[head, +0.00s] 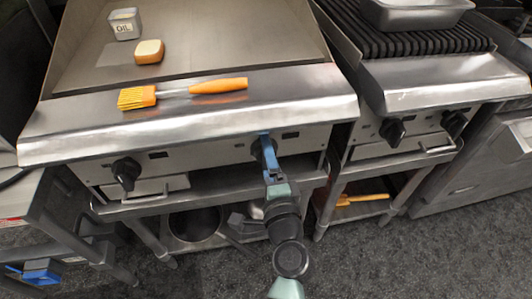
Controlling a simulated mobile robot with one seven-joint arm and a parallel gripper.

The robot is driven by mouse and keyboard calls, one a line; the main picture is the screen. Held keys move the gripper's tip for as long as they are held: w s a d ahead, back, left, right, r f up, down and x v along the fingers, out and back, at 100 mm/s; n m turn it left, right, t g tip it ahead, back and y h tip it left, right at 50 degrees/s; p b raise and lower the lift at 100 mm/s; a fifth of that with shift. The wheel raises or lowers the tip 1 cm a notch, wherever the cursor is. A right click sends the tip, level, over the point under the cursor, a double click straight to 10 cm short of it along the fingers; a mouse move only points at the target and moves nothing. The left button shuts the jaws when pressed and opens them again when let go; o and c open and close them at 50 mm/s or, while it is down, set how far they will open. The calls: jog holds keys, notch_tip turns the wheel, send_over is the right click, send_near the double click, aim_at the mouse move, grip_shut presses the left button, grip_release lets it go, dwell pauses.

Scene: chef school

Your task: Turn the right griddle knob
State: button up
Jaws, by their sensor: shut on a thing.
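The griddle (215,42) stands at the upper left with a steel front ledge and two knobs on its front panel. Its right knob (257,150) is mostly hidden behind my gripper. My gripper (264,140) is blue, reaches up from below and is shut on the right knob. The knob's angle cannot be told. The griddle's left knob (127,171) is black and in plain view, apart from my gripper.
An orange brush (184,92) lies on the griddle's ledge. A butter-coloured block (149,51) and an oil tin (125,23) sit on the plate. A grill (400,45) with black knobs stands at right. Pans lie on the shelf below. Open floor is in front.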

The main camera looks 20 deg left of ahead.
jog(key=o, duration=1.3)
jog(key=v, duration=1.3)
